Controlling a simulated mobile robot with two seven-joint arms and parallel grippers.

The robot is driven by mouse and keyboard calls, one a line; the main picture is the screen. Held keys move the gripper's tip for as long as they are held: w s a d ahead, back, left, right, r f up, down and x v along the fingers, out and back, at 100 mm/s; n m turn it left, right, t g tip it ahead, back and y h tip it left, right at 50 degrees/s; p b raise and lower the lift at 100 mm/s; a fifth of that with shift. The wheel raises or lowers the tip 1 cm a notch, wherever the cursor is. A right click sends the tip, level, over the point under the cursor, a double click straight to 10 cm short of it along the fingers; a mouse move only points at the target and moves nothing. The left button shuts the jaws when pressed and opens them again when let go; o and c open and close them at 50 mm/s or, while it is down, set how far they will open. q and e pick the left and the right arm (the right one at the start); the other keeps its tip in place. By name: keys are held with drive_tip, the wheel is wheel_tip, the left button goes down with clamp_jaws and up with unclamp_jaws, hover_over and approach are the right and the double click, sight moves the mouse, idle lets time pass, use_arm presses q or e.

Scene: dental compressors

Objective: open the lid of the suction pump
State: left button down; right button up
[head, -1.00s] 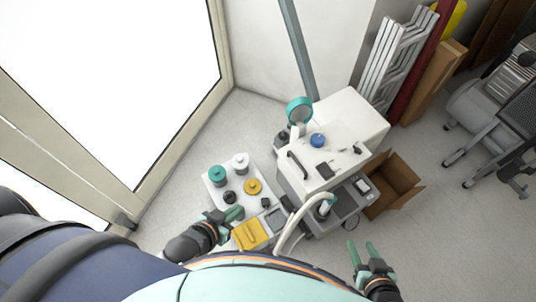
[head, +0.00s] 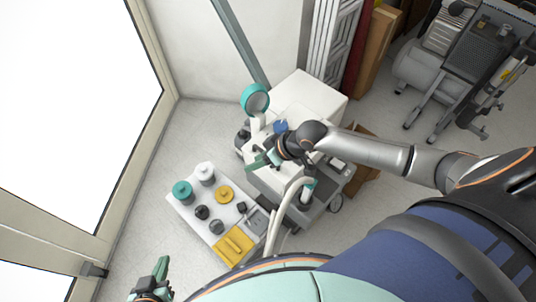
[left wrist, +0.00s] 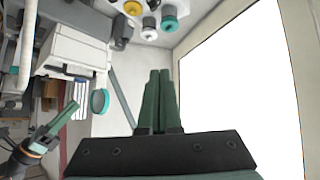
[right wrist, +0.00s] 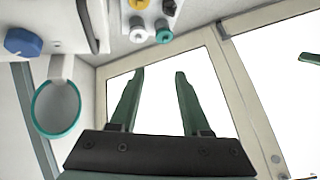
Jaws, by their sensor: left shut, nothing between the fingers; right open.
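The suction pump (head: 308,97) is a white boxy machine with a blue knob (head: 281,126) on top; the knob also shows at the left edge of the right wrist view (right wrist: 22,42). My right gripper (head: 258,161) is open and empty over the pump's front left top edge. My right arm covers much of the top, including the dark handle area in the head view. The top looks closed, though the lid is partly hidden. My left gripper (head: 160,267) is shut and empty, low at the left, away from the pump; its fingers (left wrist: 159,75) are together in the left wrist view.
A teal-rimmed round cup (head: 255,98) stands at the pump's back left corner. A white tray unit (head: 190,221) with teal, white and yellow caps stands left of the pump. A pale hose (head: 276,215) curves in front. Ladders (head: 330,40) and a cardboard box (head: 364,180) stand right.

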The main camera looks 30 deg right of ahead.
drive_tip(key=w+d+r+m+g+h+b, duration=0.1)
drive_tip(key=w+d+m+h+b, duration=0.15)
drive_tip(key=d, duration=0.85)
drive_tip(key=shift+n+y, duration=0.25)
drive_tip(key=shift+n, duration=0.2)
drive_tip(key=b+x, duration=0.4)
drive_tip(key=x, duration=0.7)
drive_tip(key=shift+w+f, duration=0.3)
drive_tip(key=shift+w, duration=0.05)
drive_tip(key=shift+w+a+f, duration=0.1)
drive_tip(key=shift+f, duration=0.1)
drive_tip(key=shift+c, duration=0.2)
drive_tip(key=c, duration=0.3)
clamp_jaws()
